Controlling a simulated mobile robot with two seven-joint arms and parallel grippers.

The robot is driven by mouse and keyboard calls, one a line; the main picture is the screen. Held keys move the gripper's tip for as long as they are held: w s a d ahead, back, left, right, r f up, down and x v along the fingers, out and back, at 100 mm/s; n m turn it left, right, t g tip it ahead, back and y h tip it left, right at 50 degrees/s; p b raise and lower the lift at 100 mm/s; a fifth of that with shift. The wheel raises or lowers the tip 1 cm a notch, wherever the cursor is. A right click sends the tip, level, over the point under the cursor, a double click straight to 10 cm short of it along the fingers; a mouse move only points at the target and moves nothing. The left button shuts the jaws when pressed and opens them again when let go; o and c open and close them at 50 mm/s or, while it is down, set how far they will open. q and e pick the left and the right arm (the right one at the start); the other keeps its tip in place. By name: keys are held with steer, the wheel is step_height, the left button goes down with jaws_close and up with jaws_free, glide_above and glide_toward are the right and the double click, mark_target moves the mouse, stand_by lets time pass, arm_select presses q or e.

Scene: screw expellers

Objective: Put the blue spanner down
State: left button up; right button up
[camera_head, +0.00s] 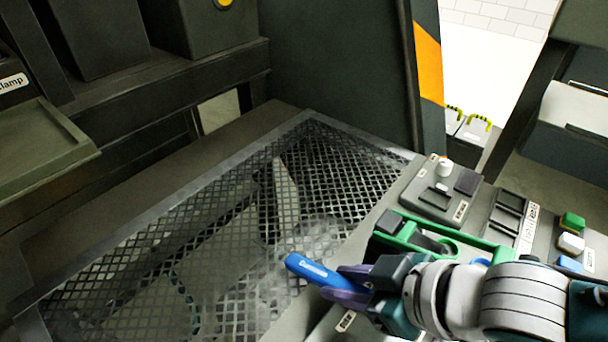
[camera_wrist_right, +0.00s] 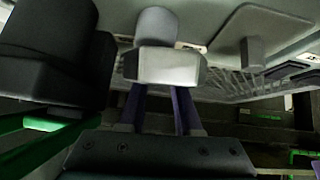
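The blue spanner (camera_head: 312,269) shows as a blue bar with white lettering, sticking out past the fingertips of my right gripper (camera_head: 350,284). The gripper's two purple fingers lie on either side of the bar and are shut on it. The spanner is over the front edge of the dark mesh guard; I cannot tell whether it touches anything below. Its rear part is hidden by the fingers. In the right wrist view, the purple fingers (camera_wrist_right: 157,100) stand apart, with a pale grey block (camera_wrist_right: 165,66) at their tips; I cannot tell what the block is. My left gripper is out of view.
The mesh guard (camera_head: 205,232) covers a wide area at the left and middle. A control panel (camera_head: 500,215) at the right carries a green frame (camera_head: 405,236), a white knob (camera_head: 444,165) and coloured buttons. A dark tray (camera_head: 40,150) is at the far left.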

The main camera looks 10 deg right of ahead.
jaws_close()
stand_by(0.3)
steer(key=shift+r+p, duration=0.3)
steer(key=shift+r, duration=0.25)
step_height(320, 180, up, 18)
steer(key=p, duration=0.6)
step_height(320, 180, up, 16)
steer(key=p, duration=0.2)
glide_above(345, 284)
steer(key=w+d, duration=0.3)
steer(key=s+d+r+n+g+y+p, duration=0.3)
steer(key=s+r, duration=0.4)
steer(key=r, duration=0.6)
step_height(345, 284, up, 33)
steer(key=n+p, duration=0.1)
steer(key=p, duration=3.6)
steer(key=shift+a+t+h, duration=0.15)
steer(key=shift+t+h, duration=0.15)
steer(key=shift+t, duration=0.1)
steer(key=shift+s, duration=0.15)
